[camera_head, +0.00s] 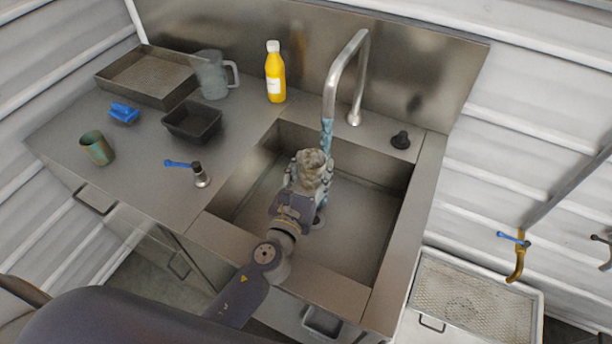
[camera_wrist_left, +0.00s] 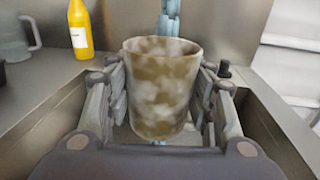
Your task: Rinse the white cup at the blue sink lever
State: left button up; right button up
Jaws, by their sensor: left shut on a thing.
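The white cup (camera_head: 312,168), mottled with brown stains, is in my left gripper (camera_head: 308,184) over the sink (camera_head: 362,215). In the left wrist view the cup (camera_wrist_left: 162,88) stands about upright, with the fingers of the gripper (camera_wrist_left: 160,105) closed on both its sides. A bluish water stream (camera_head: 327,138) falls from the tall faucet (camera_head: 345,70) at the cup. It also shows above the rim in the wrist view (camera_wrist_left: 170,18); I cannot tell whether it enters the cup or passes behind. The blue sink lever (camera_head: 180,164) is on the counter left of the sink. My right gripper is out of view.
Left on the counter are a green-brown cup (camera_head: 97,148), a blue item (camera_head: 124,112), a black tray (camera_head: 193,122), a metal tray (camera_head: 150,76) and a clear jug (camera_head: 212,76). A yellow bottle (camera_head: 275,72) and a black knob (camera_head: 401,140) stand behind the sink.

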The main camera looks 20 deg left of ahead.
aim_at(318, 165)
pick_arm(q)
jog(key=shift+w+f, duration=0.1)
jog(key=shift+w, duration=0.4)
jog(key=shift+w+d+f, duration=0.15)
jog(key=shift+w+d, duration=0.1)
jog(key=shift+w, duration=0.55)
jog(key=shift+w+d+f, duration=0.15)
jog(key=shift+w, duration=0.35)
jog(key=shift+w+d+f, duration=0.1)
jog(key=shift+w, duration=0.4)
jog(key=shift+w+b, duration=0.3)
jog(key=shift+w, duration=0.15)
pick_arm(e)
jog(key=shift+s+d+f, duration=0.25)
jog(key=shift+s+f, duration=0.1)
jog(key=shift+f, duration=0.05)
pick_arm(q)
jog(key=shift+d, duration=0.2)
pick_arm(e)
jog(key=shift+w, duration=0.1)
pick_arm(q)
jog(key=shift+s+d, duration=0.15)
jog(key=shift+d, duration=0.3)
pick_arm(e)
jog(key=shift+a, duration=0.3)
pick_arm(q)
jog(key=shift+a, duration=0.1)
jog(key=shift+a, duration=0.5)
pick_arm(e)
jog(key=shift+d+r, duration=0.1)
